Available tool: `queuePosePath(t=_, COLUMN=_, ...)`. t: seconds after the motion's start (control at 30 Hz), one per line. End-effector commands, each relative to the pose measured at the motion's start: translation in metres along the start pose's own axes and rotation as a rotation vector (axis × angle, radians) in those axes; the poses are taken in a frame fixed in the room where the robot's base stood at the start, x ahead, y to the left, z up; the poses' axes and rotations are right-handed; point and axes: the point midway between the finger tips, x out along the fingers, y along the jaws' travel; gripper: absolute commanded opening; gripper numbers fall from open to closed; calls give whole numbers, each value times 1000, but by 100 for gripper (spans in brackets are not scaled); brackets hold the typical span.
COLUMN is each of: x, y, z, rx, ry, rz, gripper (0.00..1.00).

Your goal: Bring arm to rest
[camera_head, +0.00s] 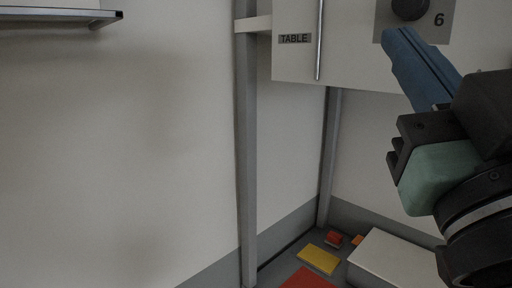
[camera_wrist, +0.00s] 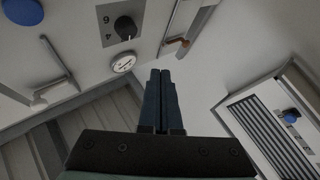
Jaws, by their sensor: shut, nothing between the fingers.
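My gripper (camera_head: 396,40) is raised at the upper right of the head view, with long blue fingers pointing up and left. It looks close to a white panel (camera_head: 350,55) with a "TABLE" label and a dark knob (camera_head: 410,8) marked 6; I cannot tell the gap. In the wrist view my gripper (camera_wrist: 160,75) shows its two fingers side by side, shut and empty. The knob on its grey plate (camera_wrist: 124,28) lies up and left of the fingertips there.
In the head view a grey post (camera_head: 247,150) stands mid-picture. A yellow sheet (camera_head: 319,258), a red sheet (camera_head: 305,279) and a pale box (camera_head: 398,258) lie low. A shelf (camera_head: 55,14) is upper left. The wrist view shows a round gauge (camera_wrist: 123,62) and a slatted panel (camera_wrist: 262,135).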

Motion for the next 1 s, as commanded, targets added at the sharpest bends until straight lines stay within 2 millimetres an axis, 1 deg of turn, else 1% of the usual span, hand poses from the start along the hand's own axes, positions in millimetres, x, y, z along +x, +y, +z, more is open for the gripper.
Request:
queuePosePath(t=0.03, x=2, y=-29, z=1, rx=54, ry=44, rz=-14, gripper=0)
queuePosePath(t=0.1, x=2, y=-57, z=-7, rx=114, ry=106, rz=-15, gripper=0)
queuePosePath(t=0.2, x=-2, y=-92, z=-19, rx=180, ry=185, rz=-26, gripper=0)
queuePosePath(t=0.3, x=-8, y=-115, z=-31, rx=223, ry=244, rz=-36, gripper=0)
queuePosePath(t=0.33, x=-10, y=-120, z=-33, rx=232, ry=256, rz=-39, gripper=0)
queuePosePath(t=0.4, x=-13, y=-127, z=-38, rx=246, ry=278, rz=-43, gripper=0)
queuePosePath(t=0.5, x=-15, y=-130, z=-41, rx=252, ry=290, rz=-43, gripper=0)
queuePosePath(t=1.0, x=-14, y=-129, z=-41, rx=250, ry=288, rz=-42, gripper=0)
